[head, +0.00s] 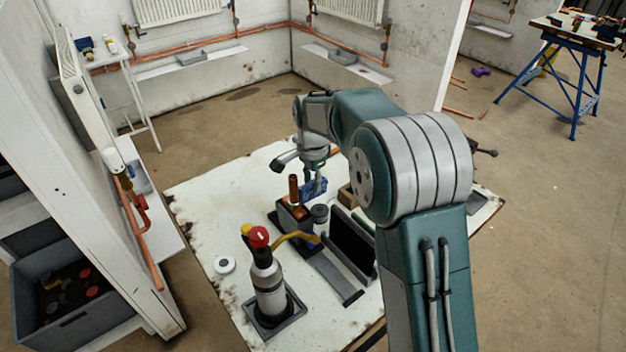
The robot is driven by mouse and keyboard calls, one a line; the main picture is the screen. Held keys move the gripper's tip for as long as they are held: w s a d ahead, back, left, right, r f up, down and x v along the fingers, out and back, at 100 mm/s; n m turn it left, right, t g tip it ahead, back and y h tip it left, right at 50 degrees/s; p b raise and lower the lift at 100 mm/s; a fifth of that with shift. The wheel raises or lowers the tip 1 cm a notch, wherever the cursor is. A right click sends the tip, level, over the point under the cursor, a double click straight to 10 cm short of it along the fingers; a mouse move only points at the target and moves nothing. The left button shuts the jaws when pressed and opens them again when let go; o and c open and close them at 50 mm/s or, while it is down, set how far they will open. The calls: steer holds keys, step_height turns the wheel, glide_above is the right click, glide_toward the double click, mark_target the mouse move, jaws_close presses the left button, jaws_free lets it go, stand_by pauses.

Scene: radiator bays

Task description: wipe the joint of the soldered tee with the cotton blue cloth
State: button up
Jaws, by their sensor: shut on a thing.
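My gripper (315,172) hangs over the white work board (222,190), pointing down. It is shut on the blue cloth (314,188), which shows as a small bunched patch below the fingers. A copper piece with an upright stub (293,187), which looks like the soldered tee, sits in a dark block-like holder just left of the cloth. The cloth is close to the stub's right side; I cannot tell whether they touch. The joint itself is too small to make out.
A torch bottle with a red knob (268,285) stands in a tray in front, its yellow-brown nozzle reaching right. A dark open box (352,243) and a grey canister (320,215) stand near the holder. The board's left side is mostly clear.

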steer(key=shift+s+a, duration=0.1)
steer(key=shift+a, duration=0.05)
steer(key=shift+w+a, duration=0.2)
steer(key=shift+w, duration=0.1)
steer(key=shift+s+d, duration=0.1)
steer(key=shift+s, duration=0.05)
stand_by(0.6)
steer(key=shift+s+d, duration=0.2)
steer(key=shift+s, duration=0.15)
steer(key=shift+s+d, duration=0.1)
steer(key=shift+w+a, duration=0.45)
steer(key=shift+w, duration=0.15)
steer(key=shift+s+d, duration=0.1)
steer(key=shift+s, duration=0.05)
stand_by(0.4)
steer(key=shift+s+d, duration=0.3)
steer(key=shift+s, duration=0.1)
